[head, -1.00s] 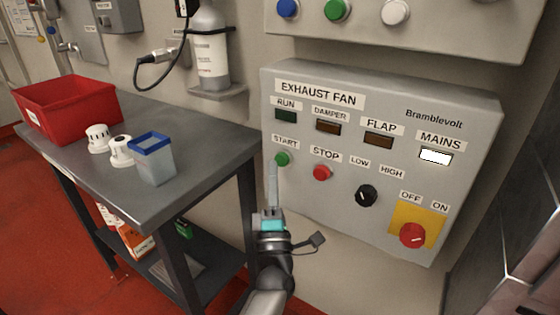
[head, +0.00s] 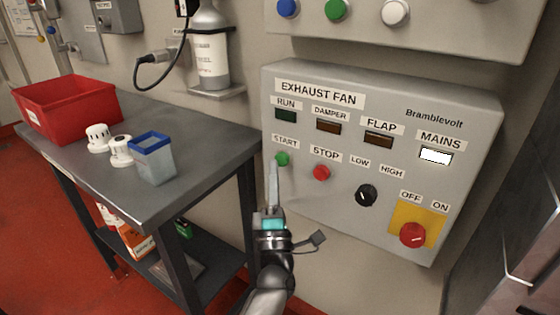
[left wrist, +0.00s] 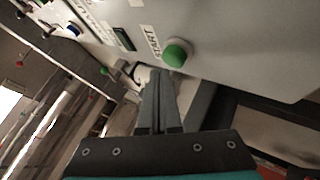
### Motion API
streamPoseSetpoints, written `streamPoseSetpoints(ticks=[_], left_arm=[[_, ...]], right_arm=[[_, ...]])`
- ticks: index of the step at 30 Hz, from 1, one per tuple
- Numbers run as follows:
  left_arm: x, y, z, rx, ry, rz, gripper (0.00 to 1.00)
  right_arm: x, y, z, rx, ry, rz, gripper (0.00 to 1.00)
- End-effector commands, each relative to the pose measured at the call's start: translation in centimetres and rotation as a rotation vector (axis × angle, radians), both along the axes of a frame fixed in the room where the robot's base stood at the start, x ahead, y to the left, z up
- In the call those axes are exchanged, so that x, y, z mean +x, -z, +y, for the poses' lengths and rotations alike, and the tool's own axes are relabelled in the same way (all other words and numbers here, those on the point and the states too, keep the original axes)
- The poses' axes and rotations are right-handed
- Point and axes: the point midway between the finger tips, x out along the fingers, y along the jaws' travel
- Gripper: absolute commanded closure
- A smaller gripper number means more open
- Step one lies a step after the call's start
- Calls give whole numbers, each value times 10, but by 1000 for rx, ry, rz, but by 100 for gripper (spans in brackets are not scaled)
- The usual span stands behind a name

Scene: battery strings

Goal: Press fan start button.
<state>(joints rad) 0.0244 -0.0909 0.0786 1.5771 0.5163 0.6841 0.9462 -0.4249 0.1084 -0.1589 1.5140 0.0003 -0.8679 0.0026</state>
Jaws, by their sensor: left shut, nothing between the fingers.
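The exhaust fan panel (head: 330,205) is a grey box on the wall. Its green START button (head: 282,159) sits at the left under the START label, and it also shows in the left wrist view (left wrist: 177,53). My left gripper (head: 274,168) is shut and empty, pointing up, with its fingertips just below and left of the button in the head view. In the left wrist view the fingertips (left wrist: 160,74) are close to the button's lower left side; I cannot tell whether they touch. The RUN lamp (head: 286,116) looks dark green. My right gripper is not in view.
The red STOP button (head: 321,173), black LOW/HIGH knob (head: 366,195) and red OFF/ON switch (head: 412,235) are on the same panel. The MAINS lamp (head: 436,156) is lit white. A metal table (head: 200,160) stands left, with a red bin (head: 68,108) and blue-rimmed container (head: 153,160).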

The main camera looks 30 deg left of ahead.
Motion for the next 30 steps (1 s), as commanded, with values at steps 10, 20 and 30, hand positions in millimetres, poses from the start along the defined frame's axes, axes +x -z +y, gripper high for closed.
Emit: streamPoseSetpoints(ticks=[10, 20, 30], left_arm=[[6, 0, 0, 0, 0, 0, 100], [8, 0, -1, 0, 0, 0, 100], [12, 0, -1, -1, 1, 0, 100]], right_arm=[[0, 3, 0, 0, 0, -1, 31], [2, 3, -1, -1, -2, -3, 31], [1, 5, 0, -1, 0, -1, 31]])
